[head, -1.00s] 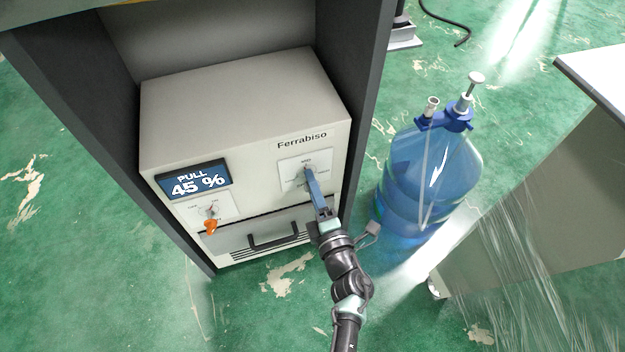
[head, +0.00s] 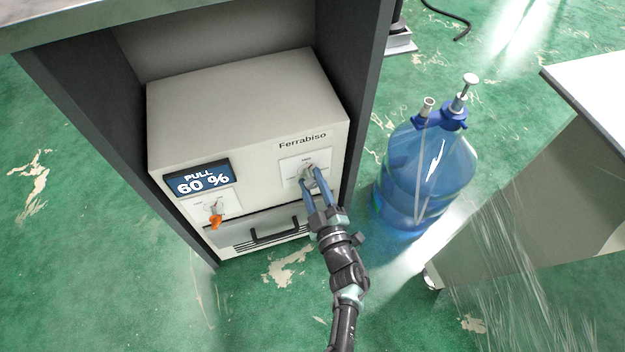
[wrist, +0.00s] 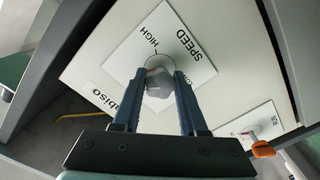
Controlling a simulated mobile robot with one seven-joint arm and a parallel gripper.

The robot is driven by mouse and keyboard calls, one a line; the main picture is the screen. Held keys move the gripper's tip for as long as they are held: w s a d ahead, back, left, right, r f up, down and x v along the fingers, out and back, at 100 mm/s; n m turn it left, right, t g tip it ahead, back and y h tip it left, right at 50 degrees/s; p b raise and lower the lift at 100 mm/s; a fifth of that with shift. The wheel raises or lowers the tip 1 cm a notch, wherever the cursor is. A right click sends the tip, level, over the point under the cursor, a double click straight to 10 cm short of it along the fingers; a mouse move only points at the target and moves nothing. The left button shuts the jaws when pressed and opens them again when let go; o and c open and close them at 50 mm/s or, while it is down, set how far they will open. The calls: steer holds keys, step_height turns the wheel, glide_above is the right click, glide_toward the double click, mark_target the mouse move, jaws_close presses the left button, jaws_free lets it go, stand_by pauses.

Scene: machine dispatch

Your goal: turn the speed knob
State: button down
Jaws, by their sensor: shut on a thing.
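The speed knob (wrist: 159,86) is a small grey knob on a white plate (wrist: 172,52) marked SPEED and HIGH, seen in the wrist view. My gripper (wrist: 160,95) has its two blue fingers on either side of the knob, shut on it. In the head view, my gripper (head: 312,178) reaches the knob plate at the right of the machine's front, and the fingers partly hide the knob. The display (head: 201,178) on the beige Ferrabiso machine (head: 245,105) reads PULL 60 %.
An orange-handled switch (head: 216,219) sits at the front's left, above a drawer with a black handle (head: 274,232). Dark cabinet walls enclose the machine. A blue water bottle (head: 428,175) stands on the floor close to the right, and a table (head: 590,85) stands further right.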

steer(key=shift+m, duration=0.9)
steer(key=shift+c, duration=2.2)
jaws_free()
steer(key=p+v, duration=0.4)
steer(key=v, duration=0.9)
steer(key=shift+p, duration=0.4)
